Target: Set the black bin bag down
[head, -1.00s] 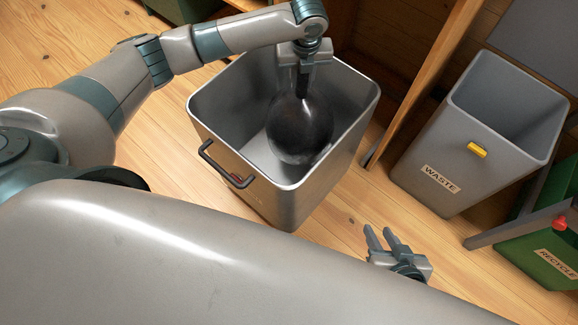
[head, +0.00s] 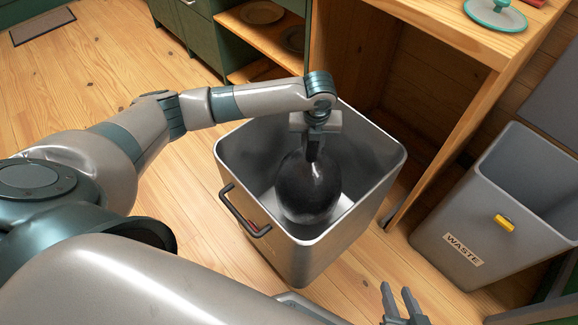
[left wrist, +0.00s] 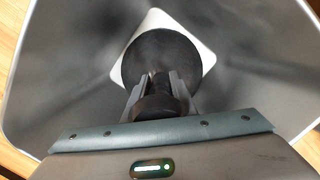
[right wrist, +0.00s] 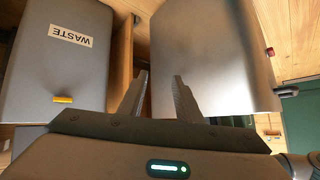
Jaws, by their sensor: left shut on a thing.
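The black bin bag (head: 307,190) hangs inside a large grey metal bin (head: 262,262) in the head view. My left gripper (head: 313,146) is over the bin and shut on the neck of the bag. In the left wrist view the bag (left wrist: 160,52) is below the fingers, with its neck (left wrist: 158,100) between them. A pale patch of the bin floor shows around it; I cannot tell whether the bag touches the floor. My right gripper (head: 402,306) is open and empty, low at the front. It also shows open in the right wrist view (right wrist: 158,85).
A grey bin labelled WASTE (head: 450,260) with a yellow latch stands to the right. A wooden counter (head: 440,30) is behind the metal bin, and green cabinets (head: 195,35) stand at the back left. Wooden floor (head: 95,90) is clear at the left.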

